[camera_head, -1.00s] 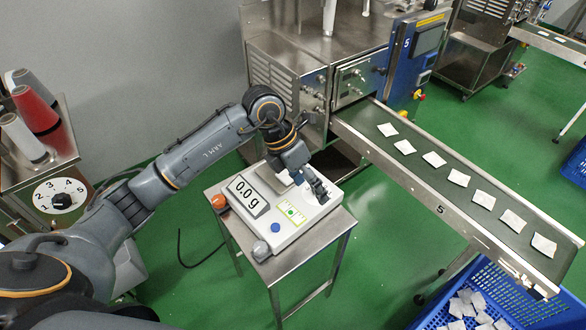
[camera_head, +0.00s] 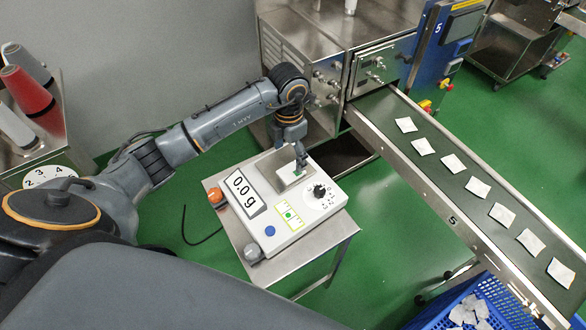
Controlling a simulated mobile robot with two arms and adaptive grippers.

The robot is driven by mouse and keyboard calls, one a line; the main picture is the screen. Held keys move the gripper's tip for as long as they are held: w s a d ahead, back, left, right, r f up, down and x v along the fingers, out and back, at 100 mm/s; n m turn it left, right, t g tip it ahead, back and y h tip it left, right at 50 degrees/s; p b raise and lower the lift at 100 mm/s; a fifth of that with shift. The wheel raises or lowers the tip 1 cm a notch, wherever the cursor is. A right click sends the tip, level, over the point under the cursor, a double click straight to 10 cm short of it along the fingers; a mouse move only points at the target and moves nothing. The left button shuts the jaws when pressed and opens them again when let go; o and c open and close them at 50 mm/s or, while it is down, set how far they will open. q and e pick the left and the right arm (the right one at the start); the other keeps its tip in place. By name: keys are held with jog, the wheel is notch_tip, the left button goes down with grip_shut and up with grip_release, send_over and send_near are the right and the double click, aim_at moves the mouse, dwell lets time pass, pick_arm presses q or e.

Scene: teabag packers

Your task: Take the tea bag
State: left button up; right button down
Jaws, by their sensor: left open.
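My left gripper (camera_head: 301,163) points down over the pan (camera_head: 265,166) of the weighing scale (camera_head: 290,228), with its jaws open. A small pale patch with a green spot shows on the pan beside the fingertips; I cannot tell whether it is a tea bag or whether the fingers touch it. The scale display (camera_head: 244,194) reads 0.0 g. Several white tea bags lie in a row on the green conveyor belt (camera_head: 435,175) at the right, the nearest to the machine being this tea bag (camera_head: 406,125). My right gripper is not in view.
The scale stands on a small steel table (camera_head: 322,243). A blue crate (camera_head: 415,322) with several tea bags is under the belt's lower end. A steel machine (camera_head: 300,52) stands behind. A cart with thread cones (camera_head: 27,88) is at the left.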

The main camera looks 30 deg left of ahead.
aim_at(291, 171)
pick_arm(q)
jog(key=shift+f, duration=0.45)
jog(key=shift+d+f+p, duration=0.1)
jog(key=shift+f+p, duration=0.25)
jog(key=shift+f, duration=0.2)
notch_tip(291, 171, down, 4)
jog(key=shift+w+r+p, duration=0.1)
jog(key=shift+r+p, duration=0.05)
jog(key=shift+p, duration=0.3)
jog(key=shift+f, duration=0.25)
jog(key=shift+c, duration=0.7)
jog(key=c, duration=0.6)
jog(key=shift+c, duration=0.3)
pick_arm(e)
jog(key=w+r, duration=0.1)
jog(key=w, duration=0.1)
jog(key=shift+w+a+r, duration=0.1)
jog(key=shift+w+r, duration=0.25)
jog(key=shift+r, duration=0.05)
